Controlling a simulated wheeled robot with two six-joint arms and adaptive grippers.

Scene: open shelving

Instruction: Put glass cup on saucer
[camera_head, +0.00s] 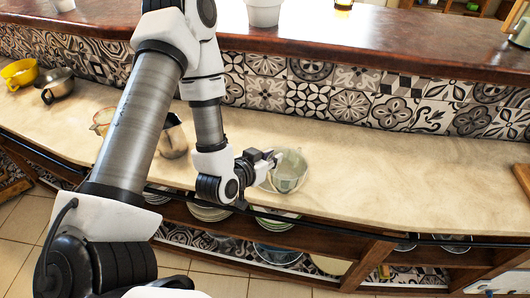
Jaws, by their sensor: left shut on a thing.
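My left gripper (270,160) reaches over the light stone counter from the left and is shut on the glass cup (291,168). The cup is pale, greenish and see-through, near the counter's front edge. I cannot tell whether the cup's base touches anything, and I cannot make out a separate saucer on the counter. My right gripper is not in view.
A metal pitcher (173,138) stands behind my left arm. The counter (420,180) to the right is clear.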

